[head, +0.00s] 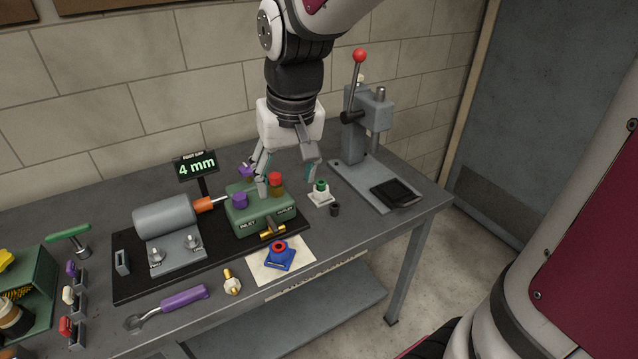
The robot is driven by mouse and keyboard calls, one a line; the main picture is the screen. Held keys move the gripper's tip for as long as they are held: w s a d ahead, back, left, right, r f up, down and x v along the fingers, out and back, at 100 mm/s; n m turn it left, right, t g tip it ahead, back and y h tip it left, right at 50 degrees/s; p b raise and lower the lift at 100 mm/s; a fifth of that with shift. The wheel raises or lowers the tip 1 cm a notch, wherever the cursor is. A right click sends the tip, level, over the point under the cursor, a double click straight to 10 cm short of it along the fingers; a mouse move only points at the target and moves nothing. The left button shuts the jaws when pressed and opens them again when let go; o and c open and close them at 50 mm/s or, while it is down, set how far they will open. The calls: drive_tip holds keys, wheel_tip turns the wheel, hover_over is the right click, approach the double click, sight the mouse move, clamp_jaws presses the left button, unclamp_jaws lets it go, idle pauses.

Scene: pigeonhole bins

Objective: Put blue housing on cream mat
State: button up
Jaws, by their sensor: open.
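The blue housing (279,262), with a red ring on top, sits on the cream mat (300,250) near the front edge of the table. The mat's edges show around it. My gripper (286,181) is open, with its fingers pointing down over the back right of the green block (250,222). It is behind the housing and apart from it. One finger is close to the block's purple and red caps, and I cannot tell whether it touches them.
A white piece with a green top (320,192) stands right of the block, before a grey lever press (360,135). A purple-handled tool (183,298) and a brass-and-white fitting (231,284) lie in front. Bare table is at front right.

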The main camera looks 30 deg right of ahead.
drive_tip(key=s+r+t, duration=0.1)
drive_tip(key=s+r, duration=0.2)
drive_tip(key=s, duration=0.4)
drive_tip(key=s+r+n+t, duration=0.1)
drive_tip(key=s+r+t, duration=0.1)
drive_tip(key=s, duration=0.5)
drive_tip(key=shift+s+r+n, duration=0.2)
drive_tip(key=shift+r+n, duration=0.1)
drive_tip(key=shift+r, duration=0.35)
